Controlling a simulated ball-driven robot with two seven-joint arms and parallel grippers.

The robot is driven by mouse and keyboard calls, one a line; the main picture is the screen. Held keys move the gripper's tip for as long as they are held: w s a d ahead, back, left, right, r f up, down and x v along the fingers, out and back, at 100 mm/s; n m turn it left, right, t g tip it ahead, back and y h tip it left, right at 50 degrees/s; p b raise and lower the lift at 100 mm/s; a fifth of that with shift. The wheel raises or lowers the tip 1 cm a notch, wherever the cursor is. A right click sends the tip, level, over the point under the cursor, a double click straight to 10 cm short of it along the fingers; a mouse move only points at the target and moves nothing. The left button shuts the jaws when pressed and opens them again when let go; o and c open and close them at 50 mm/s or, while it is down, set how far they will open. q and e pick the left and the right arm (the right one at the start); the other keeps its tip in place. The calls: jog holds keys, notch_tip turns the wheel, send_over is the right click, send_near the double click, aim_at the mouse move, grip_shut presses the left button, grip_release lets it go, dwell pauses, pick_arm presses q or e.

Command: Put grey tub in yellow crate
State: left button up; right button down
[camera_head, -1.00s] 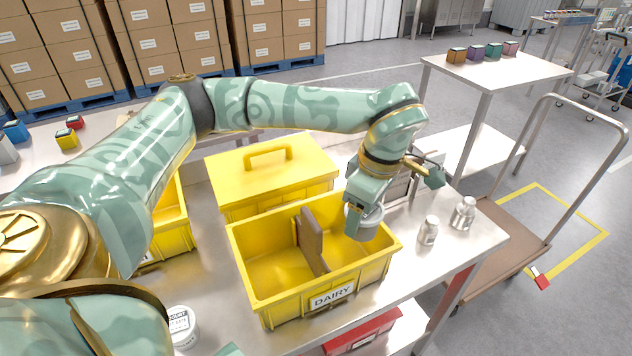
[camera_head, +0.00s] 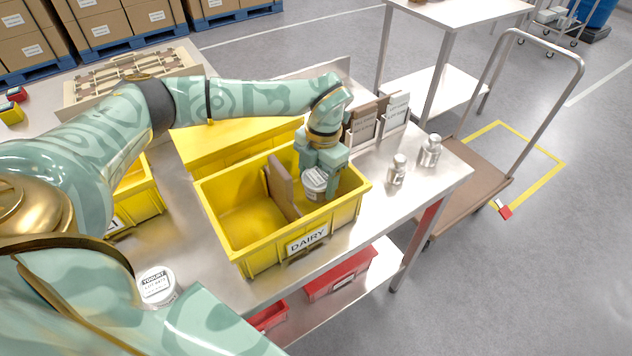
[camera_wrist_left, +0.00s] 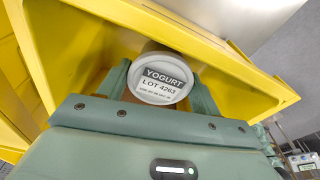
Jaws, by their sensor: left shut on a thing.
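My left gripper (camera_head: 320,180) is shut on a grey-white tub (camera_head: 314,182) with a printed lid. The lid reads YOGURT LOT 4263 in the left wrist view (camera_wrist_left: 160,80), between the two fingers. The yellow crate (camera_head: 232,212) is labelled DAIRY, and a brown divider (camera_head: 282,188) splits it. The gripper and tub are down within the right compartment, right of the divider. The tub's underside is hidden, so I cannot tell whether it touches the crate floor. My right gripper is not in view.
Another yogurt tub (camera_head: 157,287) stands on the table left of the crate. Two metal bottles (camera_head: 398,170) (camera_head: 430,151) stand to the right. A yellow lidded box (camera_head: 225,140) is behind the crate, beside upright cards (camera_head: 394,117). Red bins (camera_head: 342,274) sit below.

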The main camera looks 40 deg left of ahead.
aim_at(322, 173)
pick_arm(q)
notch_tip(322, 173, down, 2)
jog(key=shift+f, duration=0.2)
jog(key=shift+r, duration=0.1)
jog(key=o, duration=1.2)
jog(key=shift+c, duration=0.2)
jog(key=r, duration=0.4)
jog(key=w+r+p, duration=0.1)
jog(key=r, duration=0.3)
jog(key=r+p, duration=0.1)
jog(key=r, duration=0.3)
jog(key=shift+w+d, duration=0.15)
jog(key=shift+w, duration=0.1)
